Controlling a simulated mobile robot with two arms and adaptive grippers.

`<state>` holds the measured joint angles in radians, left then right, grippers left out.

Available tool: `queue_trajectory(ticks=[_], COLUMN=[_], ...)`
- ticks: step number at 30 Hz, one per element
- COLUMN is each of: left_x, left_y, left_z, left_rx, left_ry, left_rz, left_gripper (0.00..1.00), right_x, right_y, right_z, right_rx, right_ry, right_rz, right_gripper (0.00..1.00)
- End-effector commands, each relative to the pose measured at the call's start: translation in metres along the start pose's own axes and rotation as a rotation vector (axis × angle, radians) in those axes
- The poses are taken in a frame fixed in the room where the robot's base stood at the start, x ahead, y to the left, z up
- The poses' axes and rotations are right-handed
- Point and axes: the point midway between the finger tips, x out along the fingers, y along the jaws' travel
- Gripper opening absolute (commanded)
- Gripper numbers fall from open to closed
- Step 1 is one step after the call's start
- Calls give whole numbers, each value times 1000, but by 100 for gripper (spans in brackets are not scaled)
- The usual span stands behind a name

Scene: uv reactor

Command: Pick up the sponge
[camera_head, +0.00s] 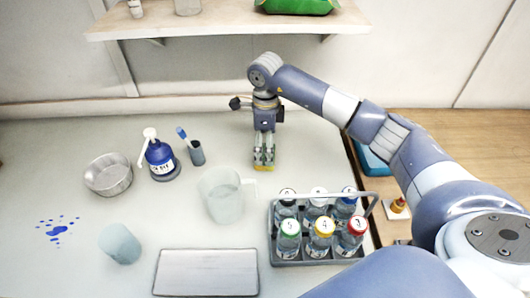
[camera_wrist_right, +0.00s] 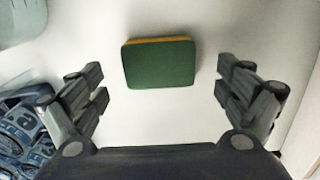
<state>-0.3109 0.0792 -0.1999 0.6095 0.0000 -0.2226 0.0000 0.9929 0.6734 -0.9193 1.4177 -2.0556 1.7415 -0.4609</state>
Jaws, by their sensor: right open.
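The sponge (camera_wrist_right: 160,64) shows in the right wrist view as a green block with a yellow layer along its far edge. It lies on the pale worktop between the open fingers of my right gripper (camera_wrist_right: 168,88), apart from both. In the head view my right gripper (camera_head: 264,160) points down over the back of the worktop. Only a yellow strip of the sponge (camera_head: 264,168) shows there at the fingertips; the rest is hidden. My left gripper is not in view.
A grey rack (camera_head: 285,262) of several capped bottles stands right of a clear pitcher (camera_head: 222,200). A metal bowl (camera_head: 108,178), a blue bottle (camera_head: 160,158), a cup (camera_head: 120,245) and a blue spill (camera_head: 57,230) are at left. A shelf (camera_head: 215,22) hangs above.

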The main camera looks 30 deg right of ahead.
Motion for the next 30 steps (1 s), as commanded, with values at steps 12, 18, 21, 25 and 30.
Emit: queue_trajectory(ticks=[12,18,21,25,30], left_x=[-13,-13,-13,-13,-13], left_y=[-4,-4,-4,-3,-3], left_z=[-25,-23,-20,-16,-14], left_rx=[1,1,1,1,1], left_ry=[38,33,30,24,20], left_rz=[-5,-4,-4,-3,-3], left_gripper=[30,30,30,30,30], right_x=[30,30,30,30,30], right_y=[1,1,1,1,1], right_z=[1,1,1,1,1], right_rx=[-1,-1,-1,-1,-1], right_ry=[-1,-1,-1,-1,-1], right_rz=[0,1,1,1,1], right_gripper=[94,79,70,63,63])
